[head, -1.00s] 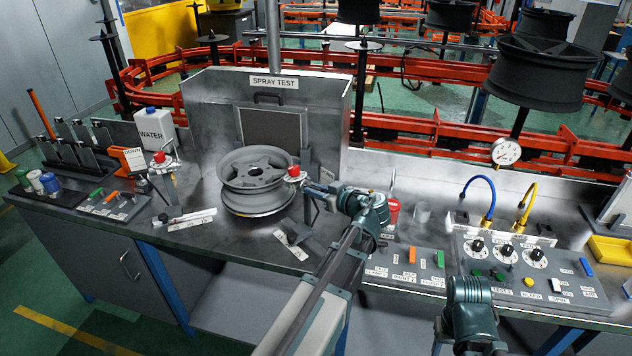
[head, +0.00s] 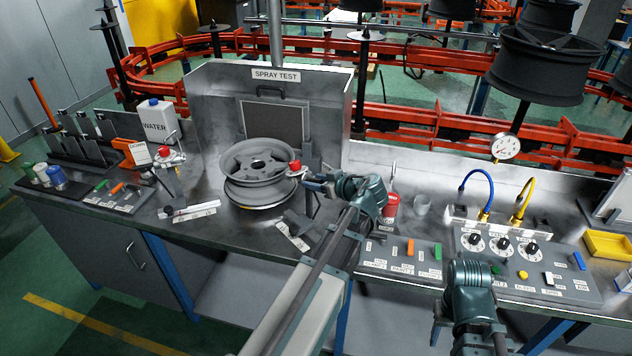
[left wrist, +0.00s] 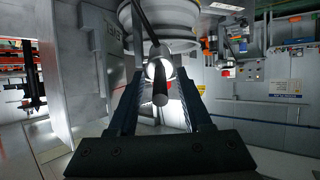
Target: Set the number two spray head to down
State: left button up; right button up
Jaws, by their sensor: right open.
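Two stands with red-topped spray heads flank the grey wheel (head: 258,165) at the spray test bay. One red top (head: 165,151) is left of the wheel, the other (head: 295,167) right of it; I cannot read their numbers. My left gripper (head: 312,184) is beside the right-hand one. In the left wrist view, its fingers (left wrist: 160,80) stand apart, with a dark rod (left wrist: 160,98) and a bright round part between them. Gaps show on both sides of the rod. My right gripper (head: 470,268) is above the right-hand control panel; its fingertips are hidden.
An orange block with a white card reading DOWN (head: 134,154) stands at the left, near the WATER bottle (head: 155,122). Flat labelled plates (head: 293,232) lie before the wheel. Panels with switches and knobs (head: 503,243) fill the right bench.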

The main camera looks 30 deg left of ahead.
pick_arm(q)
jog(key=p+v, duration=0.6)
jog(key=v, duration=0.7)
jog(key=shift+d, duration=0.35)
jog(key=shift+s+r, duration=0.1)
jog(key=shift+s, duration=0.05)
jog(key=s+d+f+m+g+h+b, duration=0.1)
jog(key=s+d+f+m+g+h, duration=0.1)
jog(key=s+d+f+m+h, duration=0.3)
jog(key=s+d+f+m+g+h+b, duration=0.2)
jog(key=s+d+f+m+h, duration=0.4)
jog(key=s+d+f+m, duration=0.4)
jog(key=d+m, duration=0.3)
jog(key=d, duration=0.3)
jog(key=shift+s+d, duration=0.25)
jog(key=shift+s, duration=0.15)
jog(key=shift+f, duration=0.15)
dwell(1.4)
